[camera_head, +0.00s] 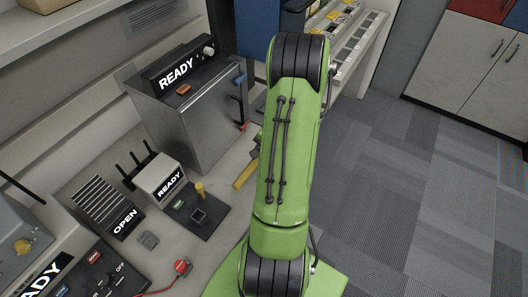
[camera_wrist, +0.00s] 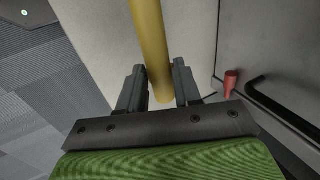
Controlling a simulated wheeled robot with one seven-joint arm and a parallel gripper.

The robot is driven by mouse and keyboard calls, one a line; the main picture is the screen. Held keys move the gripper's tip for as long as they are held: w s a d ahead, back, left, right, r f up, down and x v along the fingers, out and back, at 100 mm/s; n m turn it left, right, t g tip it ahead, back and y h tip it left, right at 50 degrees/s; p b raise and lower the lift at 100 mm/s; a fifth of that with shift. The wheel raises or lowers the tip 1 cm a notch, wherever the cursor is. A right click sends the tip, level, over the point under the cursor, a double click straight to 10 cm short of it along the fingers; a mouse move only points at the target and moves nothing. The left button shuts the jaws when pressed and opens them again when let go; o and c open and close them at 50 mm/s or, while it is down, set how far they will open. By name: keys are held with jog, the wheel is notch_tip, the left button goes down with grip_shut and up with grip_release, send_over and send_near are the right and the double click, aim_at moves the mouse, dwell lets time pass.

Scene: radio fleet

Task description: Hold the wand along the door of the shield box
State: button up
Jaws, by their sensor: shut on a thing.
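The wand is a plain yellow rod (camera_wrist: 148,40) that runs up between the fingers in the wrist view. My gripper (camera_wrist: 158,84) is shut on it. In the head view a short yellow length of the wand (camera_head: 244,175) shows left of my green arm, which hides my gripper. The shield box (camera_head: 190,122) is a grey metal box on the bench with a READY display on top. Its face with a black handle (camera_wrist: 284,104) and a red knob (camera_wrist: 231,82) stands right of my gripper in the wrist view. The wand appears apart from that face.
A small READY unit (camera_head: 160,178) with black antennas, a dark pad (camera_head: 205,222) and an OPEN unit (camera_head: 105,208) stand on the bench nearby. A rack of trays (camera_head: 350,45) stands behind my arm. The carpet floor (camera_head: 430,180) at the right is clear.

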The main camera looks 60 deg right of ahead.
jog(key=shift+w+a+p, duration=0.15)
jog(key=shift+w+p, duration=0.5)
jog(key=shift+w, duration=3.45)
jog(key=s, duration=0.2)
jog(key=s+r, duration=0.1)
jog(key=s, duration=0.2)
jog(key=s+r, duration=0.1)
jog(key=s, duration=0.2)
jog(key=shift+s, duration=0.1)
